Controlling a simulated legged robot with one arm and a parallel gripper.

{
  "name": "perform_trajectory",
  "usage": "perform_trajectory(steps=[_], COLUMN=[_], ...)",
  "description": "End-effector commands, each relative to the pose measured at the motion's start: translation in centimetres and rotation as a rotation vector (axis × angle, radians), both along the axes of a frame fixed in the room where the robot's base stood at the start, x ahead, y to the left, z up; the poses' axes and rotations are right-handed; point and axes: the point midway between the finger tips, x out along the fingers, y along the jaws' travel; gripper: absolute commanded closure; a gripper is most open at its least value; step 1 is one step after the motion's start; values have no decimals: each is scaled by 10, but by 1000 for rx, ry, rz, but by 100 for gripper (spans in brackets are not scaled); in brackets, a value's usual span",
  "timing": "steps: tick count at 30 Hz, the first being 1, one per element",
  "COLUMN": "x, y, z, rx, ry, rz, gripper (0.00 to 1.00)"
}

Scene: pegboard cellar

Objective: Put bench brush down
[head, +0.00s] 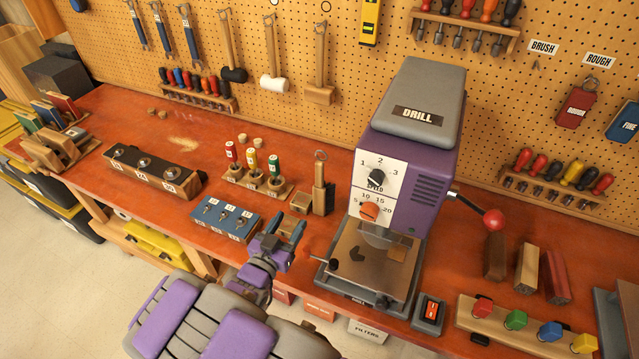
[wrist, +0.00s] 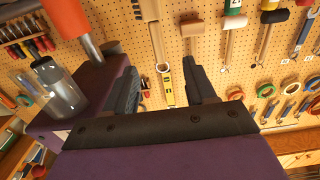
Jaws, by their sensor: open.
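The bench brush (head: 319,196) stands upright on the orange bench, left of the drill press. It has a wooden handle with a ring at the top and a dark lower part. My gripper (head: 288,232) is open and empty in front of it and to its left, apart from it. In the wrist view, which looks upside down, the brush handle (wrist: 155,38) shows beyond and between the open dark fingers of my gripper (wrist: 165,77). A BRUSH label (head: 543,47) is on the pegboard at the upper right, with an empty hook under it.
The purple drill press (head: 405,150) stands close on the right, its red-knobbed lever (head: 493,220) sticking out. A small wooden block (head: 301,203), a blue switch box (head: 224,219) and a rack of coloured bottles (head: 255,182) are near the brush.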

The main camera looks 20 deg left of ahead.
Motion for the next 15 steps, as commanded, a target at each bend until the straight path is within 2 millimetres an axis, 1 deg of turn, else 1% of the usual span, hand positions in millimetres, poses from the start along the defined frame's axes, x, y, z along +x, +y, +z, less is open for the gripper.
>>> perform_trajectory(steps=[2, 4, 15], x=[1, 9, 65], y=[-2, -4, -5], z=[1, 0, -2], rx=[2, 4, 3], ry=[3, 5, 2], rz=[-1, -4, -4], gripper=[45, 45, 45])
